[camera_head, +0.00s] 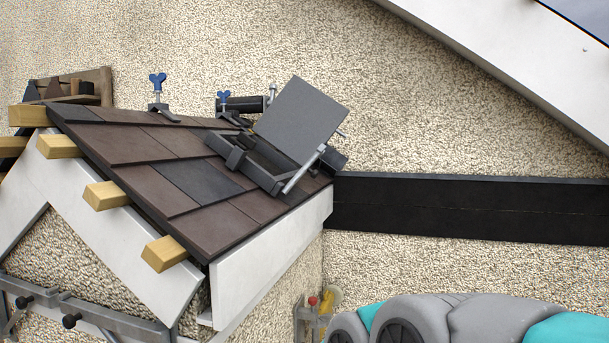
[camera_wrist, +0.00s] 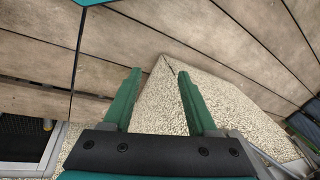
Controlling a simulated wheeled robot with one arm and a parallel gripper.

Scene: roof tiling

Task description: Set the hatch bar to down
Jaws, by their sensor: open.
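The roof hatch (camera_head: 300,115) has a flat dark grey lid, tilted up and open above its grey frame (camera_head: 244,166) on the small tiled roof. A light grey bar (camera_head: 302,170), which looks like the hatch bar, slants from the lower front edge of the frame up to the lid's right side. My gripper (camera_wrist: 158,75) shows in the wrist view with two green fingers apart and nothing between them. It is away from the hatch, which the wrist view does not show. The fingers are out of sight in the head view.
Blue-handled clamps (camera_head: 158,90) stand along the roof's upper edge. Wooden batten ends (camera_head: 165,252) stick out at the left. A dark beam (camera_head: 470,208) runs along the pebbled wall to the right.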

